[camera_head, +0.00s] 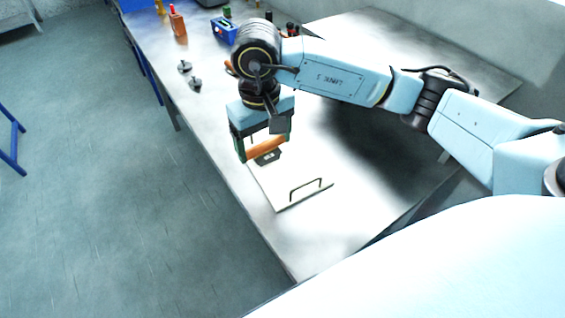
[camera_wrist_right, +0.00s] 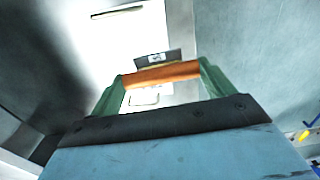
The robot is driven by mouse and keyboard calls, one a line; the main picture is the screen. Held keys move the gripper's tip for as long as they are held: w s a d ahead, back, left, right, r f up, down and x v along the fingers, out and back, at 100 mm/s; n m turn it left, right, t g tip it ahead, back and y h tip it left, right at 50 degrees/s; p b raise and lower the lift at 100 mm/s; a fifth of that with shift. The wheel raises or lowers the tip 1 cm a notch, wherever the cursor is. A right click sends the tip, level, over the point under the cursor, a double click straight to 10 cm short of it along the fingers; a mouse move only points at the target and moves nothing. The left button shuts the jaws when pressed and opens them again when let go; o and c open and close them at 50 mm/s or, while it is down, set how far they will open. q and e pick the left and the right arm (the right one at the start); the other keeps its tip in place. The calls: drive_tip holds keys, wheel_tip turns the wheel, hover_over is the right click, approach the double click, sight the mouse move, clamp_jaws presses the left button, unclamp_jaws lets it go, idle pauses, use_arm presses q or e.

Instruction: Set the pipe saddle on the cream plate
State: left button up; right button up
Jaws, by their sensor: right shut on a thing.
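The cream plate (camera_head: 290,194) lies flat near the left edge of the table and carries a dark bar handle (camera_head: 306,187); the plate also shows in the wrist view (camera_wrist_right: 118,38). My right gripper (camera_head: 265,150) points down over the plate's far end. Its green fingers are shut on the ends of an orange rounded bar (camera_wrist_right: 160,75), which I take as the pipe saddle (camera_head: 266,148). A grey block with a pale label (camera_wrist_right: 158,57) sits just beyond the bar; I cannot tell whether they are joined. The gap between saddle and plate is unclear. My left gripper is out of view.
Two small dark stemmed parts (camera_head: 195,84) stand on the table (camera_head: 220,125) by its left edge. An orange bottle-like item (camera_head: 178,24) and a blue bin (camera_head: 222,30) stand farther back. The near table surface beside the plate is clear.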

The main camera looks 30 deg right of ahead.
drive_tip(key=s+d+f, duration=0.1)
drive_tip(key=d, duration=0.5)
hover_over(293, 176)
wheel_tip(293, 176, down, 6)
drive_tip(key=shift+r, duration=0.2)
drive_tip(key=shift+f, duration=0.35)
drive_tip(key=shift+f+b, duration=0.3)
drive_tip(key=shift+f, duration=1.65)
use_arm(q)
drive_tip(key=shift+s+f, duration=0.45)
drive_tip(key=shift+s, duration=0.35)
